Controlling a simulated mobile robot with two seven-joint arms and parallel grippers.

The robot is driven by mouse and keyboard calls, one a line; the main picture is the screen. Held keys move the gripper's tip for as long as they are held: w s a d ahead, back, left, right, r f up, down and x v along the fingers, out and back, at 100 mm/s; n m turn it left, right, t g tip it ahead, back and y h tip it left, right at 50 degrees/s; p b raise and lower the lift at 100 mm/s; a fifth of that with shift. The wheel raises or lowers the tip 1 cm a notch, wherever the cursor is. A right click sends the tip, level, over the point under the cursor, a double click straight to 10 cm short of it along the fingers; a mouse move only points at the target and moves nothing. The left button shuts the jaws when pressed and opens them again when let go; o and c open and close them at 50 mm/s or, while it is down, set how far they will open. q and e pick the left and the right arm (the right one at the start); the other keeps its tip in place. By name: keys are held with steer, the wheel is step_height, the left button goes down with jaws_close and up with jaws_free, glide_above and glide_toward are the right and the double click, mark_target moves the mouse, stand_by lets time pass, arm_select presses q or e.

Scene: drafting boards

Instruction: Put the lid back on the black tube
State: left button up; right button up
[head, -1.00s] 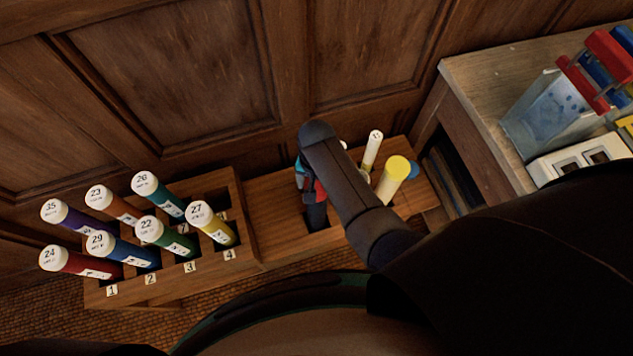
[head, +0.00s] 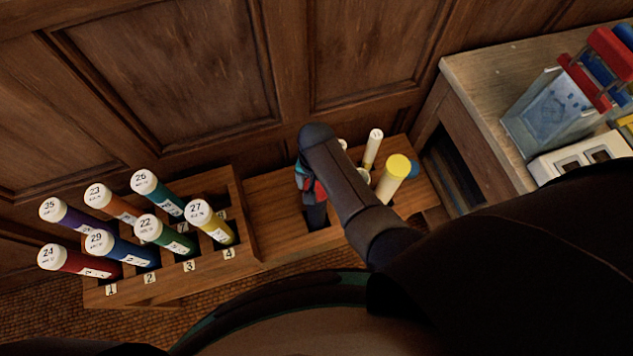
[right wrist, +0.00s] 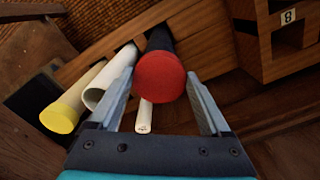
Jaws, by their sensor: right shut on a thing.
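The black tube (head: 317,214) stands in the wooden rack, below my right gripper in the head view. In the right wrist view its dark body (right wrist: 160,41) runs up behind the red lid (right wrist: 158,78). My right gripper (right wrist: 162,76) is shut on the red lid, one finger on each side. The lid lines up with the tube's end and hides the mouth, so I cannot tell if it is fully seated. In the head view my right arm covers most of the gripper, and a bit of the red lid (head: 320,188) shows. My left gripper is out of view.
A yellow-capped tube (head: 396,175), a thin white tube (head: 373,147) and an open white tube (right wrist: 96,98) stand close by. A numbered rack (head: 245,225) at left holds several capped tubes. A wooden cabinet (head: 470,80) stands at right, and a panelled wall is behind.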

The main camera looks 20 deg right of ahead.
steer(key=shift+f+p, duration=0.15)
steer(key=shift+p, duration=0.45)
stand_by(1.8)
steer(key=o, duration=1.1)
steer(key=shift+a+r+p, duration=0.15)
steer(key=shift+r+p, duration=3.45)
steer(key=shift+p, duration=0.3)
